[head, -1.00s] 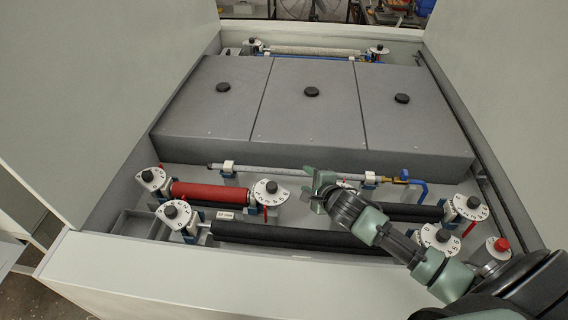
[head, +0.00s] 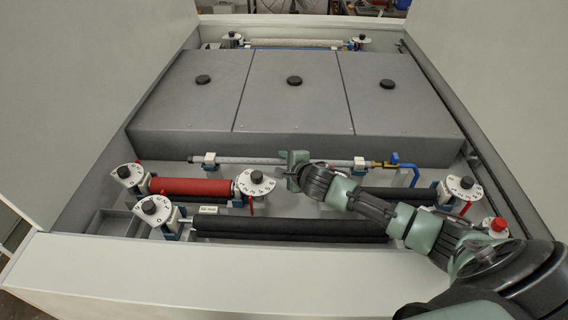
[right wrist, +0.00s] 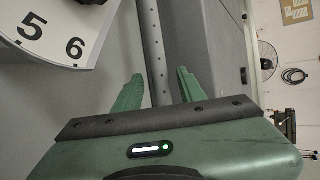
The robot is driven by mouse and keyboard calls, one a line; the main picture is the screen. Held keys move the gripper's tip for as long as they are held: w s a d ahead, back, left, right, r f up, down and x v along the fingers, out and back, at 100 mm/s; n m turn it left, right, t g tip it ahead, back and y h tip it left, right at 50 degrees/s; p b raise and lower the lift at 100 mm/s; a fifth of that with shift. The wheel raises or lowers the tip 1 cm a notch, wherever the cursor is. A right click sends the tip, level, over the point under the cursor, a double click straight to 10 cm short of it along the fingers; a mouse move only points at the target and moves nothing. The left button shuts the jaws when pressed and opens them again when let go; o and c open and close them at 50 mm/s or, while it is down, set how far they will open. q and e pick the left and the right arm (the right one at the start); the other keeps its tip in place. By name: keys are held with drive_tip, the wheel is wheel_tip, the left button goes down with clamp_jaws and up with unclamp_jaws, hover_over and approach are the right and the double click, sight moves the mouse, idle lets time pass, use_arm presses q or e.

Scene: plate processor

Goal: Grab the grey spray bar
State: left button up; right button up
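The grey spray bar (head: 245,161) is a thin tube lying left to right in front of the grey covered tanks, held by white and blue clips, with a brass and blue hose fitting at its right end. My right gripper (head: 291,171) is at the middle of the bar and covers a short part of it. In the right wrist view the fingers (right wrist: 159,88) are open, and the bar (right wrist: 152,45) with its row of small holes shows between them. Whether the fingers touch it I cannot tell. My left gripper is not in view.
A red roller (head: 190,187) lies at front left between white numbered dials. A long black roller (head: 290,229) lies in front of my right arm. The grey tank covers (head: 290,105) rise just behind the bar. A white front wall (head: 215,270) borders the machine.

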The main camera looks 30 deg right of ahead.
clamp_jaws()
